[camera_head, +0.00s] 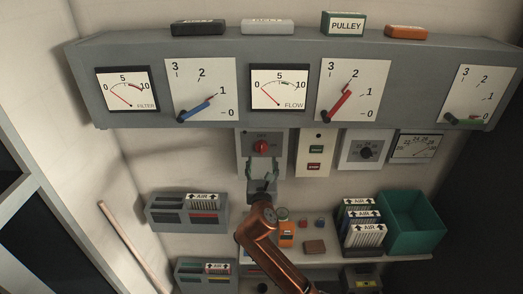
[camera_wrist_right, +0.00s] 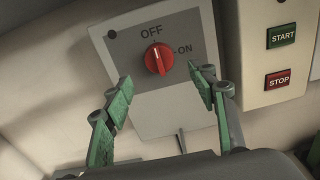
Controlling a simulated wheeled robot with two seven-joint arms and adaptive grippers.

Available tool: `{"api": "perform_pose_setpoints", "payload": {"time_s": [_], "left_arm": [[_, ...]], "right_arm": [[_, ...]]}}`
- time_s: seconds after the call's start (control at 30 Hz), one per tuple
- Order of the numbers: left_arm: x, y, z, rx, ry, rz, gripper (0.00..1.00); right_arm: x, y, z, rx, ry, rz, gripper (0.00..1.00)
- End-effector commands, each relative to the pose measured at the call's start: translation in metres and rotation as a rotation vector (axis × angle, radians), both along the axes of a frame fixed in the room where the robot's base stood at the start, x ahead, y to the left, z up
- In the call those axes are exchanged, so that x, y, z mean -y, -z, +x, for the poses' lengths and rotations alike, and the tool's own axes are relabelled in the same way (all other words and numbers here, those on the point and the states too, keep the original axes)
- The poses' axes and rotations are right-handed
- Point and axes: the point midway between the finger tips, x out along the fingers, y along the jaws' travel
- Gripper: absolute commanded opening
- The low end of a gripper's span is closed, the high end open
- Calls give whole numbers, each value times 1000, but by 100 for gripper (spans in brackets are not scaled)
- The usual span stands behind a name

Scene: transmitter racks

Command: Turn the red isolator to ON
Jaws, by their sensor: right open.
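The red isolator (camera_head: 261,147) is a round red knob on a grey plate below the gauge panel. In the right wrist view the red knob (camera_wrist_right: 158,58) has OFF printed above it and ON to its right. Its pale grip line stands near upright, toward OFF. My right gripper (camera_head: 262,172) is just below the knob in the head view. In the wrist view its green fingers (camera_wrist_right: 162,88) are spread wide, one on each side below the knob, apart from it and empty. My left gripper is not in view.
A START/STOP box (camera_wrist_right: 280,55) stands close to the right of the isolator plate. The gauge panel (camera_head: 300,60) juts out above. Below are a shelf with a green bin (camera_head: 414,222), AIR filters (camera_head: 363,233) and small parts. A wall rack (camera_head: 187,212) hangs lower left.

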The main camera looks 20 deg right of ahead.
Motion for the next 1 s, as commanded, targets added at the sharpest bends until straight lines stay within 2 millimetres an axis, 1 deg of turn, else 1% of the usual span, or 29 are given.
{"api": "perform_pose_setpoints", "payload": {"time_s": [0.07, 0.17, 0.4, 0.5, 0.63, 0.9, 0.93, 1.0], "left_arm": [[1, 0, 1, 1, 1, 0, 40], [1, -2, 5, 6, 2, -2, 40], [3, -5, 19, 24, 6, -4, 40], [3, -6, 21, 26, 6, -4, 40], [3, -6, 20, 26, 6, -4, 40], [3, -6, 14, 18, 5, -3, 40], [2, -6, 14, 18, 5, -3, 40], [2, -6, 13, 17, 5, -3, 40]], "right_arm": [[0, -6, 6, 3, 1, -24, 53], [3, -5, 18, 2, 1, -27, 53], [14, -5, 54, 2, 0, -23, 53], [17, -5, 65, 2, 1, -21, 53], [19, -5, 73, 2, 0, -21, 53], [20, -4, 75, 2, 0, -20, 53], [20, -4, 75, 2, 0, -20, 52], [20, -4, 75, 2, 0, -20, 47]]}}
